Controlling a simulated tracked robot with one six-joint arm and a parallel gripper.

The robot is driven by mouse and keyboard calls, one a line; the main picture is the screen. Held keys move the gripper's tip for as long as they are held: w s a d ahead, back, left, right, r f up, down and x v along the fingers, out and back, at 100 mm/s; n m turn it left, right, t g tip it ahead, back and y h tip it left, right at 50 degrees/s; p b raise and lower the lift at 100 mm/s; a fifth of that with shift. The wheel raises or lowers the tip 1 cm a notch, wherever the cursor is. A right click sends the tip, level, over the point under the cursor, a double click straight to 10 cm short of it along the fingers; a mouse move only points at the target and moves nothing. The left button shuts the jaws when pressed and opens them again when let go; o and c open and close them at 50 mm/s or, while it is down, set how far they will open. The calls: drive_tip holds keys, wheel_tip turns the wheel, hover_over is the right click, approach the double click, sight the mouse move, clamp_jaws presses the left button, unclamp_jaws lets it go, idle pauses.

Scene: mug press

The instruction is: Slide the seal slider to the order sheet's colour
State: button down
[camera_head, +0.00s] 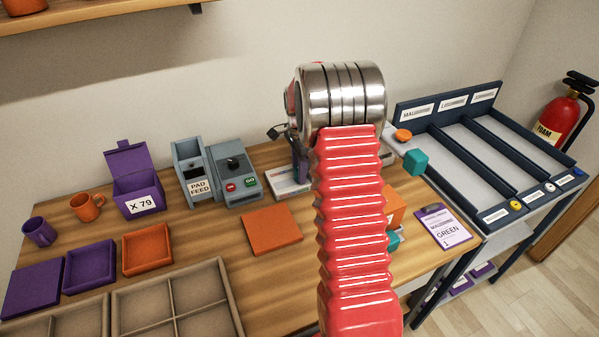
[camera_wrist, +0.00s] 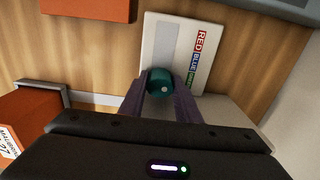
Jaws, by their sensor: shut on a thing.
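The seal slider panel (camera_wrist: 178,35) is a pale plate with a RED, BLUE and GREEN label strip (camera_wrist: 198,58) in the wrist view. Its round teal knob (camera_wrist: 160,84) sits between the purple fingers of my gripper (camera_wrist: 161,80), which is shut on it. The knob stands beside the lower end of the strip, about level with the GREEN label, which a finger partly covers. In the head view the panel (camera_head: 289,183) shows left of my arm, which hides much of it. The order sheet (camera_head: 442,229), on a purple clipboard at the right, reads GREEN.
A pad feed box (camera_head: 193,172) and a grey device (camera_head: 236,176) with red and green buttons stand left of the panel. An orange square (camera_head: 271,229) lies in front. A purple box marked X 79 (camera_head: 140,190) is farther left. A dark-edged rack (camera_head: 476,150) stands right.

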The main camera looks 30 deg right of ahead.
drive_tip(key=shift+d, duration=0.3)
drive_tip(key=shift+r, duration=0.1)
drive_tip(key=c, duration=1.6)
unclamp_jaws()
drive_tip(key=shift+d, duration=0.1)
drive_tip(key=shift+o, duration=1.3)
wheel_tip(320, 180, up, 14)
drive_tip(key=shift+f, duration=0.2)
